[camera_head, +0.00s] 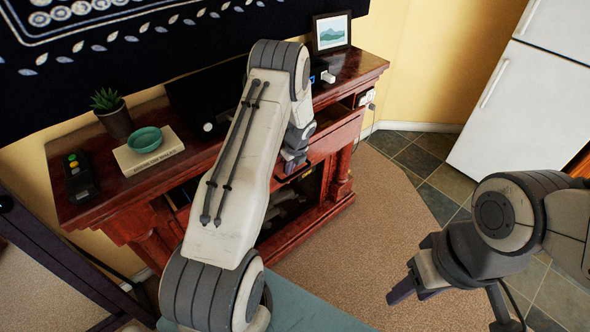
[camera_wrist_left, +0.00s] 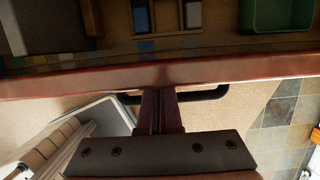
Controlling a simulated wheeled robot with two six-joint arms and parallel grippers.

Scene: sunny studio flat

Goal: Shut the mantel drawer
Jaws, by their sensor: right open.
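The mantel drawer shows from above in the left wrist view, its red-brown front (camera_wrist_left: 235,72) running across the picture. It stands open, with its inside visible beyond the front. A black bar handle (camera_wrist_left: 208,95) is on the front. My left gripper (camera_wrist_left: 161,100) has its two fingers close together, at the front by the middle of the handle. I cannot tell whether they touch it. In the head view my left gripper (camera_head: 293,160) is at the front of the dark red mantel (camera_head: 205,155), and my arm hides much of the drawer. My right gripper (camera_head: 440,292) is open and empty over the floor.
On the mantel are a plant pot (camera_head: 116,121), a teal bowl (camera_head: 145,139) on a book (camera_head: 150,155), a dark handset (camera_head: 80,175) and a picture frame (camera_head: 331,33). A green box (camera_wrist_left: 277,15) is inside the drawer. Carpet (camera_head: 375,230) is clear; a white fridge (camera_head: 515,105) stands right.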

